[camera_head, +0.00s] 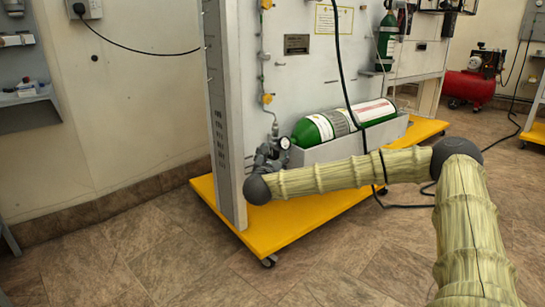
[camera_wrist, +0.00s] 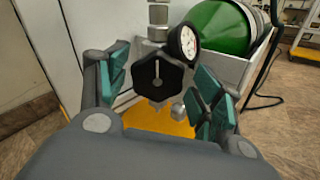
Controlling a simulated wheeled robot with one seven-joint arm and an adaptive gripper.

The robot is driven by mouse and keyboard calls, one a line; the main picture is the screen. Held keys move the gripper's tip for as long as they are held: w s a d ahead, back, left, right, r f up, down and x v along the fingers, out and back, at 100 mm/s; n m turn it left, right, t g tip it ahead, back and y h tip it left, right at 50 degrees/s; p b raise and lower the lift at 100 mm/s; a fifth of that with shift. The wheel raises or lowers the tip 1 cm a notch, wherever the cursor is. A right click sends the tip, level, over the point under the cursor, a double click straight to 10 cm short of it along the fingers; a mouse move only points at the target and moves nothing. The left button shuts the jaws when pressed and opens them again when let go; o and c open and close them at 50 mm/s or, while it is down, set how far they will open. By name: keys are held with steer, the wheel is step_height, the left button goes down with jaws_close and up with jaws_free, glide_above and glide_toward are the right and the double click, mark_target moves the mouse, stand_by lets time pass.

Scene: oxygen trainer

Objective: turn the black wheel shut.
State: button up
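The black wheel (camera_wrist: 158,76) is a dark, roughly hexagonal knob with a pale line on its face. It shows in the wrist view between the two teal-padded fingers of my gripper (camera_wrist: 163,88). The fingers stand open to its left and right, with gaps visible on both sides. A round white gauge (camera_wrist: 187,41) sits just up and to the right of the wheel. In the head view my gripper (camera_head: 266,158) is mostly hidden behind my arm, near the gauge (camera_head: 284,142); the wheel cannot be made out there.
A green cylinder (camera_head: 312,130) lies in a grey trough right of the valve. A grey upright post (camera_head: 226,120) stands to the left. The rig rests on a yellow wheeled base (camera_head: 262,232). A black hose (camera_head: 340,60) hangs in front of the cylinder. The floor in front is clear.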

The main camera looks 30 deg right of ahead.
steer(key=shift+a+r, duration=0.1)
steer(key=shift+a, duration=0.05)
steer(key=shift+s+a, duration=0.35)
steer(key=shift+a, duration=0.1)
steer(key=v, duration=1)
steer(key=shift+s, duration=0.4)
steer(key=shift+a, duration=0.15)
